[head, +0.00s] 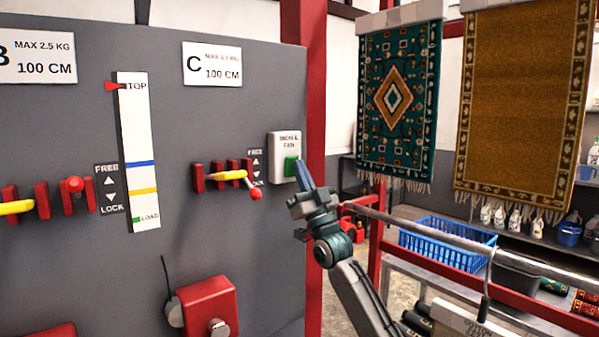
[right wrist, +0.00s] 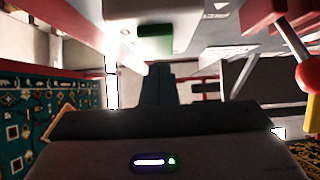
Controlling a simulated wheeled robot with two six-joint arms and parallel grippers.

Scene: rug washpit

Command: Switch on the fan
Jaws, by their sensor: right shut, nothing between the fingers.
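The fan switch box (head: 284,145) is a white box with a label, fixed to the grey panel near its right edge. Its green button (head: 291,166) faces out. In the right wrist view the green button (right wrist: 156,31) is ahead at the top centre. My right gripper (head: 301,170) is shut and empty, its fingertips beside the button's lower right side in the head view. In the right wrist view the shut fingers (right wrist: 157,82) point toward the box. I cannot tell whether they touch the button. The fan itself and my left gripper are not in view.
A yellow lever with a red knob (head: 255,194) sticks out left of my right gripper. A red box (head: 207,305) is lower on the panel. A red post (head: 315,60) stands at the panel's right edge. Rugs hang right, above a blue basket (head: 447,243) and a metal rail.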

